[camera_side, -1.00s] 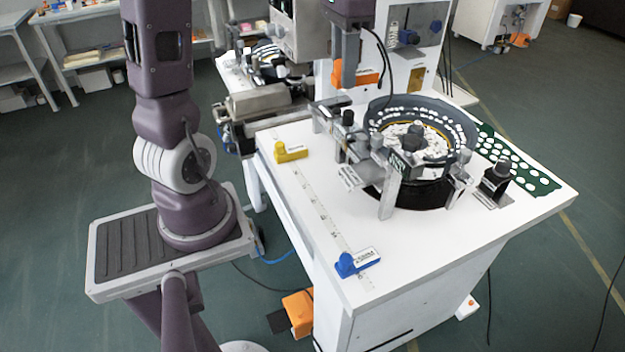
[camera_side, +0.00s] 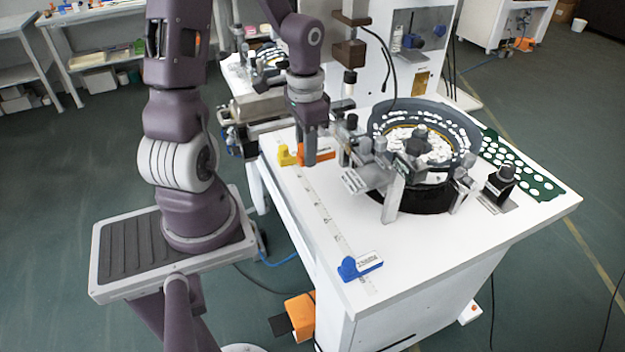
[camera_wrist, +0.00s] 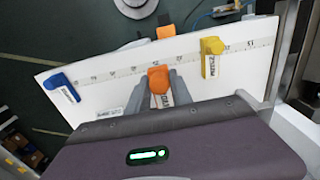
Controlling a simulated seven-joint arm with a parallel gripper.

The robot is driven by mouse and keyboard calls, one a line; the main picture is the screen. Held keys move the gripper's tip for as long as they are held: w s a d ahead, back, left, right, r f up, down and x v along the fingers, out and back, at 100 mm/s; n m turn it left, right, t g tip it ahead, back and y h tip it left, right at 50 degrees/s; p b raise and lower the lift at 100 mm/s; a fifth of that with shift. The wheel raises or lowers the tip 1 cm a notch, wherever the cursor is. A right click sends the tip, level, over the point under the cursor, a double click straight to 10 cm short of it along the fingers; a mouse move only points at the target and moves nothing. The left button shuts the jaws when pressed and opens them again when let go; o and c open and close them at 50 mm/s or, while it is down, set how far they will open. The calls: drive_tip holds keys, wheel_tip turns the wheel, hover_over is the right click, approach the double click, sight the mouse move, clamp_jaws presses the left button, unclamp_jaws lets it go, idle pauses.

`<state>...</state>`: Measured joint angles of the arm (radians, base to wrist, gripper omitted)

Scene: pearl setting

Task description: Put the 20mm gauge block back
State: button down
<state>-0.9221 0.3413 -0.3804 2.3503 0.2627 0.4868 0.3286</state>
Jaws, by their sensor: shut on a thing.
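My gripper (camera_side: 311,155) is shut on an orange gauge block (camera_side: 322,152), low at the left side of the white table (camera_side: 400,245). The wrist view shows the orange block (camera_wrist: 158,79) between the two grey fingers, with a pale label on it too small to read. In the side view it appears just right of a yellow block (camera_side: 286,156). I cannot tell whether it touches the table. A blue block (camera_side: 350,269) with a white label lies at the near end of a ruler strip (camera_side: 328,222); the yellow block is near the far end.
A round bowl feeder (camera_side: 465,140) with white discs and metal brackets stands right of my gripper. A black knobbed device (camera_side: 499,185) and a green sheet (camera_side: 535,178) of white discs lie farther right. The table front is clear. An orange pedal (camera_side: 300,312) is on the floor.

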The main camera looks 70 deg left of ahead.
sight(307, 187)
wheel_tip(307, 187, down, 7)
drive_tip(key=shift+f, duration=0.15)
drive_tip(key=shift+f, duration=0.15)
drive_tip(key=c, duration=1.1)
unclamp_jaws()
drive_tip(key=shift+c, duration=0.2)
wheel_tip(307, 187, up, 12)
drive_tip(key=shift+r, duration=0.1)
drive_tip(key=s+d+r+t, duration=0.2)
drive_tip(key=s+d+r, duration=0.2)
drive_tip(key=d+r, duration=0.2)
drive_tip(key=s+d+r+t, duration=0.3)
drive_tip(key=d+r, duration=0.3)
drive_tip(key=d, duration=0.3)
drive_tip(key=shift+s+d+r+t, duration=0.2)
drive_tip(key=shift+s+d+t, duration=0.1)
drive_tip(key=shift+s, duration=0.55)
